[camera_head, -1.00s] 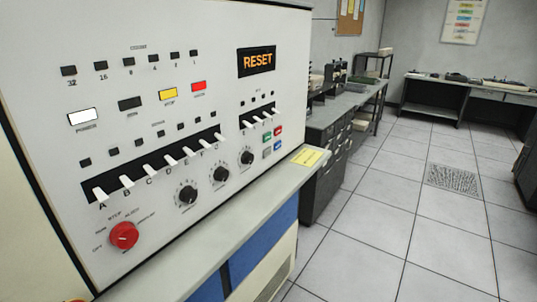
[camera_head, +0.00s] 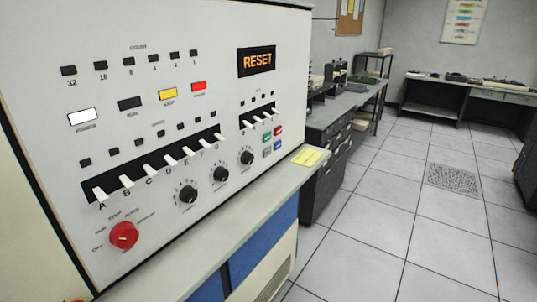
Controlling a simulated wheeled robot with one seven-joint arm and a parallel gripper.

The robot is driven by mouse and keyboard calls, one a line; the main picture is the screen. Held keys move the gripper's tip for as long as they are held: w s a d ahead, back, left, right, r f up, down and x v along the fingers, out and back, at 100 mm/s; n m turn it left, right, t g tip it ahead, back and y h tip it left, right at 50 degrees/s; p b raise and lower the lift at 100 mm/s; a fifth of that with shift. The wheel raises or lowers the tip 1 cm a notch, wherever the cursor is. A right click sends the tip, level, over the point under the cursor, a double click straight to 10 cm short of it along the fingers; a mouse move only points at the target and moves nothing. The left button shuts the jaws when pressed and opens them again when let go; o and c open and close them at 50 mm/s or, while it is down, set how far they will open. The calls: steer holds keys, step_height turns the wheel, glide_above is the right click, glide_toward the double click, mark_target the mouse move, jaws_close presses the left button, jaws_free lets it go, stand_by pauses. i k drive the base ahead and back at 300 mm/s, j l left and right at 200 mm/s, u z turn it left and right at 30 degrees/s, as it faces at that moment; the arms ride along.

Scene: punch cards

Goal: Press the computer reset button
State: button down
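The computer's white control panel (camera_head: 215,85) fills the left half of the view. Its dark display (camera_head: 257,61) shows the word RESET in orange letters. A cluster of small push buttons sits low on the panel's right side: a green button (camera_head: 266,141), a red button (camera_head: 278,131), a blue one (camera_head: 278,145) and a grey one (camera_head: 267,153). Their labels are too small to read, so I cannot tell which is the reset button. My gripper is not in view.
The panel also holds a red rotary knob (camera_head: 124,235), several black dials, white toggle switches and indicator lamps; white, yellow and red lamps look lit. A ledge (camera_head: 225,240) with a yellow note (camera_head: 311,157) runs below. Desks stand behind; the tiled floor (camera_head: 400,220) at right is open.

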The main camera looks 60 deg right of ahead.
mark_target(267, 151)
steer(key=i+l+u, duration=0.1)
steer(key=l+u, duration=0.15)
steer(key=l, duration=0.45)
steer(key=l+u, duration=0.2)
steer(key=l, duration=0.55)
